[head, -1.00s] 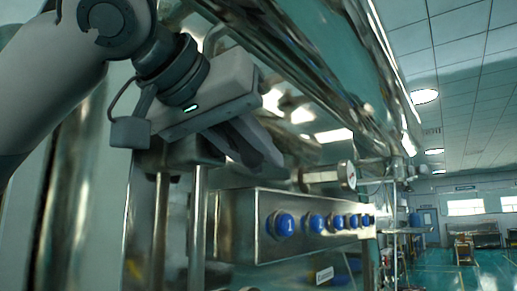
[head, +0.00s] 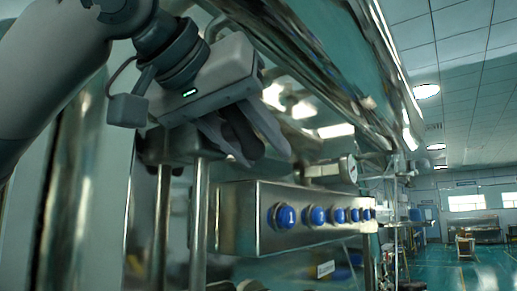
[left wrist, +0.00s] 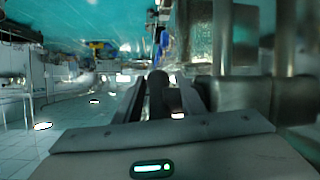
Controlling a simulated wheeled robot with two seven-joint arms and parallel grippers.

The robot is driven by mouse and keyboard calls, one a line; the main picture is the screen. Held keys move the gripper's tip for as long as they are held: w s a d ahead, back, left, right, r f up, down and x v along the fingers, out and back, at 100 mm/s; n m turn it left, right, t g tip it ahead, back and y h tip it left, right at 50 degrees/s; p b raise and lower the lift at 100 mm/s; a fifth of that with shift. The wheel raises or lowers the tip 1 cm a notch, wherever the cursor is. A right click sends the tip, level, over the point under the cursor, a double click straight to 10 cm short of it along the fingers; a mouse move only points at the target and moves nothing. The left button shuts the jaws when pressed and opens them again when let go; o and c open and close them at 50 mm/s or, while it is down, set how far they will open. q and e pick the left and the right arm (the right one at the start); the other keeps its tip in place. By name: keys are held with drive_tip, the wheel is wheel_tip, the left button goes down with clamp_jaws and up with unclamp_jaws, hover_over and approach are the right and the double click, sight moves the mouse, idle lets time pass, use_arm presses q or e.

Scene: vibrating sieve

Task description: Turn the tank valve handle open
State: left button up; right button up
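My left gripper (head: 249,158) hangs at upper left in the head view, beneath the steel tank (head: 335,55). Its fingers are apart and tilt down to the right. A dark, rounded bar, which looks like the valve handle (head: 238,132), lies between the fingers. In the left wrist view the same dark handle (left wrist: 158,92) stands between the two fingers of the left gripper (left wrist: 160,84), with a gap visible at least on the right side. I cannot tell whether a finger touches it. The valve body is hidden. My right gripper is not in view.
A steel control box (head: 245,215) with several blue buttons (head: 283,216) sits just below the gripper. Vertical steel posts (head: 198,215) stand at left. The green floor (head: 470,262) at far right is mostly free.

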use_arm(q)
drive_tip(key=shift+s+a+b, duration=0.25)
drive_tip(key=shift+s+b, duration=0.15)
drive_tip(key=shift+b, duration=0.25)
drive_tip(key=s+a+b, duration=0.6)
drive_tip(key=s, duration=0.4)
drive_tip(key=shift+r, duration=0.15)
drive_tip(key=shift+a, duration=0.1)
